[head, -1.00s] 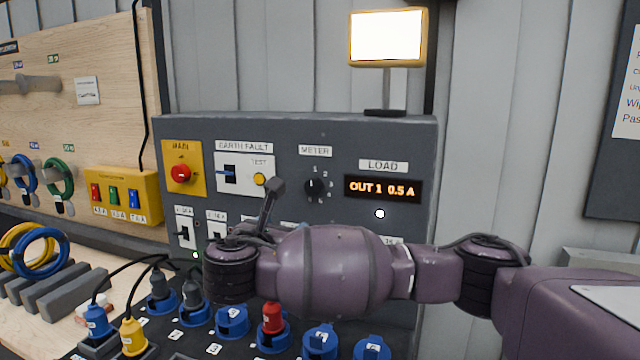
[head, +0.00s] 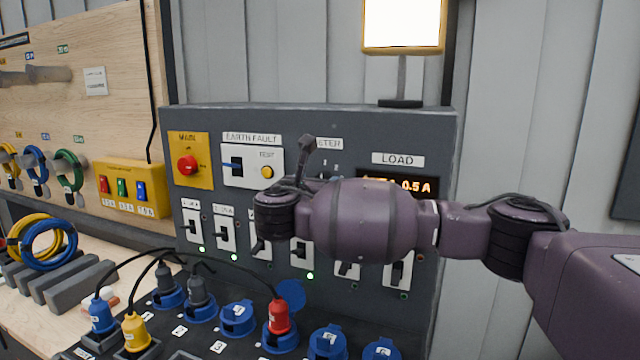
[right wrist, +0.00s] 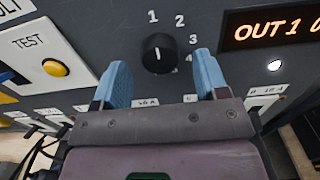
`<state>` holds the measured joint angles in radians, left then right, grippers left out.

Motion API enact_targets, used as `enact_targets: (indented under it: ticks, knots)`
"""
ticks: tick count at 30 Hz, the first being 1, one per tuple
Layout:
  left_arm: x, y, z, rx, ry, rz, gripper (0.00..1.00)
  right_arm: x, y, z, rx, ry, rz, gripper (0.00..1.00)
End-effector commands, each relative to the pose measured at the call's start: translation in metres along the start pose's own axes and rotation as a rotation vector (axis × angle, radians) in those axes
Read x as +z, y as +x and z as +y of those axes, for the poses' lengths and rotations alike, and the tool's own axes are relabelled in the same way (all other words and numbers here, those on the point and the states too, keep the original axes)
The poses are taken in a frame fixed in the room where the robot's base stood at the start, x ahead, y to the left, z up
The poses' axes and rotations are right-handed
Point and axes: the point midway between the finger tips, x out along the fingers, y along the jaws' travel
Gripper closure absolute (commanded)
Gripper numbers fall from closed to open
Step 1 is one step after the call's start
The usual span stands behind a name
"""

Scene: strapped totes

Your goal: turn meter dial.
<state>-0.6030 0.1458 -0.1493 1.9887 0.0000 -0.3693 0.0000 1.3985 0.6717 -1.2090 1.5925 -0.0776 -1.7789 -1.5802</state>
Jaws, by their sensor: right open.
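The meter dial (right wrist: 157,54) is a round black knob on the dark grey panel, with numbers around it. Its white mark points up, close to the 1. In the right wrist view my right gripper (right wrist: 161,76) is open, with one blue finger on each side just below the dial. Nothing is between the fingers, and I see no contact with the knob. In the head view my right arm hides the dial and part of the METER label (head: 329,143). The load display (right wrist: 270,28) shows OUT 1 in orange. My left gripper is not in view.
A yellow test button (right wrist: 55,68) lies left of the dial. Below are breaker switches (head: 224,232) and blue sockets with plugs, including a red plug (head: 279,316). A lit lamp (head: 404,24) stands on top of the panel.

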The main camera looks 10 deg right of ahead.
Motion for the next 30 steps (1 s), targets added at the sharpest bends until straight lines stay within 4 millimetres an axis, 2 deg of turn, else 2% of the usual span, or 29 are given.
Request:
enact_targets:
  ticks: [6, 16, 25, 26, 30]
  knots:
    - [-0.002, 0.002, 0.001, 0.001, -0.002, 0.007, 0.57, 0.000, 0.017, 0.000, -0.001, 0.000, -0.001, 0.33]
    - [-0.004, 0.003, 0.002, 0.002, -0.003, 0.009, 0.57, 0.000, 0.020, 0.000, 0.000, 0.001, -0.001, 0.33]
    - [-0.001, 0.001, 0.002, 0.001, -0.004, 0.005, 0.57, 0.000, 0.020, 0.000, 0.000, 0.001, 0.000, 0.77]
    - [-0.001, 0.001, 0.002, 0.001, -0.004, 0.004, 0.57, 0.000, 0.020, 0.000, 0.000, 0.001, 0.000, 0.80]
    - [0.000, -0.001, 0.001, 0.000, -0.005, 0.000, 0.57, 0.001, 0.020, 0.000, 0.000, 0.006, 0.000, 0.80]
